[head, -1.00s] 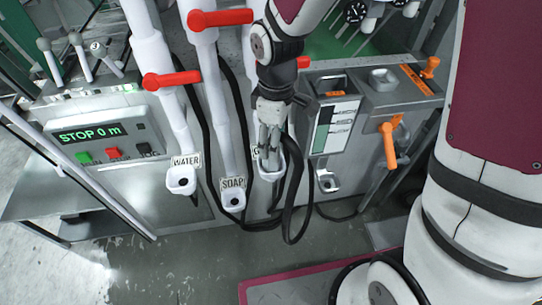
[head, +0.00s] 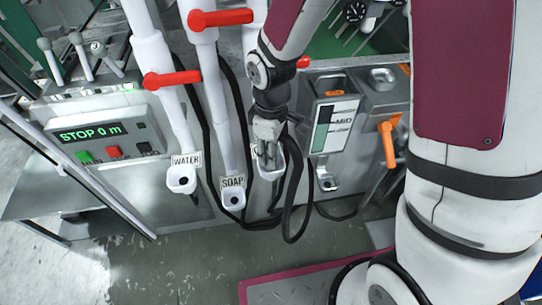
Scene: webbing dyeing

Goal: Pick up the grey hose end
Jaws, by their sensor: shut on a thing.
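My gripper (head: 268,158) points down at the third white holder (head: 280,167), right of the SOAP one. Its fingers are shut on the grey hose end, which I can barely tell apart from the grey fingers. The fingers hide much of that holder and most of its label. A black hose (head: 297,212) hangs in a loop just right of the gripper. I cannot tell whether the hose end still sits in the holder.
The WATER holder (head: 181,180) and SOAP holder (head: 232,197) stand to the left, below white pipes with red levers (head: 172,79). A panel reading STOP 0 m (head: 90,133) is at far left. An orange lever (head: 388,145) and level gauge (head: 333,127) are right.

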